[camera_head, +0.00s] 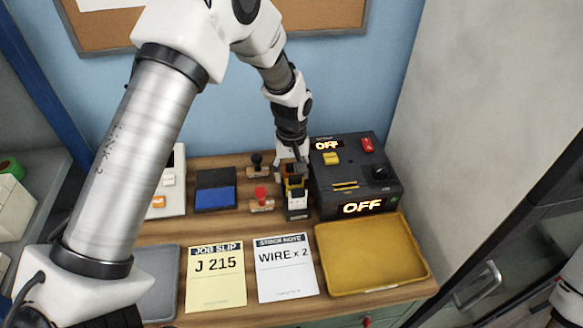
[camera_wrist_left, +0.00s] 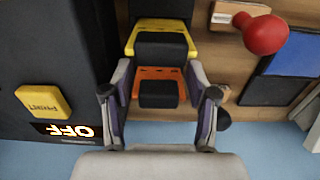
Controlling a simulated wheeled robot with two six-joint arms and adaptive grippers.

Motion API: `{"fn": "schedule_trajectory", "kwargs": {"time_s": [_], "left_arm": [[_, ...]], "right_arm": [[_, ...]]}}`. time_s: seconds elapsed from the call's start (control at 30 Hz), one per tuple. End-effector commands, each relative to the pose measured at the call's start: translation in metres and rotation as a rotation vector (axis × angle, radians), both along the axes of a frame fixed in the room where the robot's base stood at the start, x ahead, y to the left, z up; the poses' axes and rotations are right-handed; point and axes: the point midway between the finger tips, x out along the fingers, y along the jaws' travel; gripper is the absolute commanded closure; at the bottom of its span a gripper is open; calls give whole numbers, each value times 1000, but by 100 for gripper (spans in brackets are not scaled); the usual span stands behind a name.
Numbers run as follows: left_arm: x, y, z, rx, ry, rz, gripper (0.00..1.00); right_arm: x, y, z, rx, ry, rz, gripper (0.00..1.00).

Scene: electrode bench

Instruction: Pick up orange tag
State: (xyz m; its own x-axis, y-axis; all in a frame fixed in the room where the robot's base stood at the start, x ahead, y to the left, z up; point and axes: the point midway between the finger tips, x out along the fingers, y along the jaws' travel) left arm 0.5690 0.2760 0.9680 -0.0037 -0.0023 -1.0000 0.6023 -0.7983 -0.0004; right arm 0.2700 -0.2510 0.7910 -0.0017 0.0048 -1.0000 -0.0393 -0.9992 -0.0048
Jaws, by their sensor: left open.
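The orange tag (camera_wrist_left: 178,74), with a black block on it, lies between the fingers of my left gripper (camera_wrist_left: 159,78) in the left wrist view. The fingers are open, one on each side of it; I cannot tell whether they touch it. A yellow piece (camera_wrist_left: 150,25) with a similar black block sits just beyond it. In the head view my left gripper (camera_head: 292,157) points down over the small holder (camera_head: 298,211) beside the dark box, and the orange tag is mostly hidden there. My right gripper is not in view.
The dark box (camera_head: 346,187) showing OFF stands close on the right of the gripper. Red-knob (camera_head: 261,192) and black-knob (camera_head: 257,160) stamps and a blue pad (camera_head: 215,197) are to its left. A yellow tray (camera_head: 372,282) and two paper slips (camera_head: 215,290) lie in front.

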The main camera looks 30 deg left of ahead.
Motion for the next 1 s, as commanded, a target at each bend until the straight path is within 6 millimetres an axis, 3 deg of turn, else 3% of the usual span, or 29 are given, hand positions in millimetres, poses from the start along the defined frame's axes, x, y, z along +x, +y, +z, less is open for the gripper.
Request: {"fn": "schedule_trajectory", "kwargs": {"time_s": [0.2, 0.23, 0.3, 0.33, 0.67, 0.77, 1.0], "left_arm": [[0, 0, -4, 0, -2, 0, 42], [0, 0, -4, 0, -2, 0, 45], [0, 0, -4, 0, -2, 0, 69], [0, 0, -4, 0, -2, 0, 71], [0, 0, -4, 0, -2, 0, 75], [1, 0, 5, 0, -4, 0, 75], [2, 0, 60, 0, -8, 0, 75]], "right_arm": [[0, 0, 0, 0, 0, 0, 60], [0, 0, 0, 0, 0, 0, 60], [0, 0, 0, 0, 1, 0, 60], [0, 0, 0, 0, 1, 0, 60], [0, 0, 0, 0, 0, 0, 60], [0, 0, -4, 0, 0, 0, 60], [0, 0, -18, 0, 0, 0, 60]]}}
